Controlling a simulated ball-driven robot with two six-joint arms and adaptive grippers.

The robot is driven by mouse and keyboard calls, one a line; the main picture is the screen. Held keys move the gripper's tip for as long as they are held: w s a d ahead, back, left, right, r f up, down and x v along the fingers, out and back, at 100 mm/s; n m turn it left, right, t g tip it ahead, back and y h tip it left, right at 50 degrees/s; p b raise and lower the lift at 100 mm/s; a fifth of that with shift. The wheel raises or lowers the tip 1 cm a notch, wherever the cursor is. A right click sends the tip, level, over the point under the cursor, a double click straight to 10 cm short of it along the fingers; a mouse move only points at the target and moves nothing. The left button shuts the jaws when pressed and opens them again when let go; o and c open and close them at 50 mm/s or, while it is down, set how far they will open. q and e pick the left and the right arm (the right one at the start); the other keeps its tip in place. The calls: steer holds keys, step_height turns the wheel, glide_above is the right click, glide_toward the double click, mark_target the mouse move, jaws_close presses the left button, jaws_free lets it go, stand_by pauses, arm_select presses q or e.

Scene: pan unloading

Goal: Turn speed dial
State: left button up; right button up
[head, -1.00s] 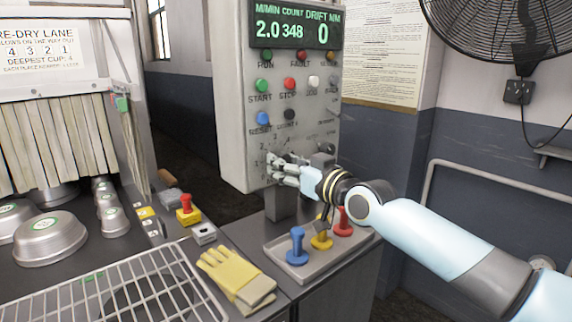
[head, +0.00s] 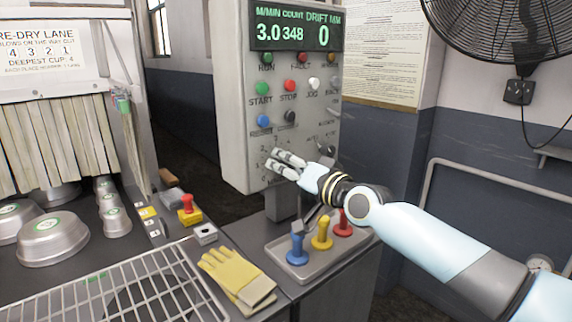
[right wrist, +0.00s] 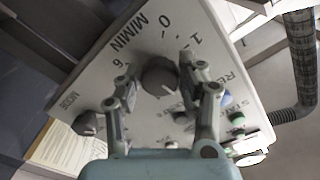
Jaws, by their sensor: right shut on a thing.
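The speed dial is a dark round knob (right wrist: 158,77) on the light control panel (head: 235,110). In the right wrist view the scale around it is marked M/MIN, with 0, 1 and 6 readable. My right gripper (right wrist: 158,68) has one finger on each side of the knob and is shut on it. In the head view the right gripper (head: 274,160) is at the panel's lower part, and its fingers hide most of the dial. The display (head: 295,30) reads 3.0 M/MIN, count 348, drift 0. My left gripper is not in view.
Another knob (right wrist: 87,123) marked MODE sits beside the dial. Coloured buttons are above it. Yellow gloves (head: 230,270), a wire rack (head: 140,290) and metal pans (head: 52,240) lie left.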

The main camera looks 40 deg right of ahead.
mark_target(275, 117)
steer(key=shift+m, duration=0.5)
steer(key=o, duration=1.1)
steer(key=shift+o, duration=0.2)
step_height(275, 117, up, 10)
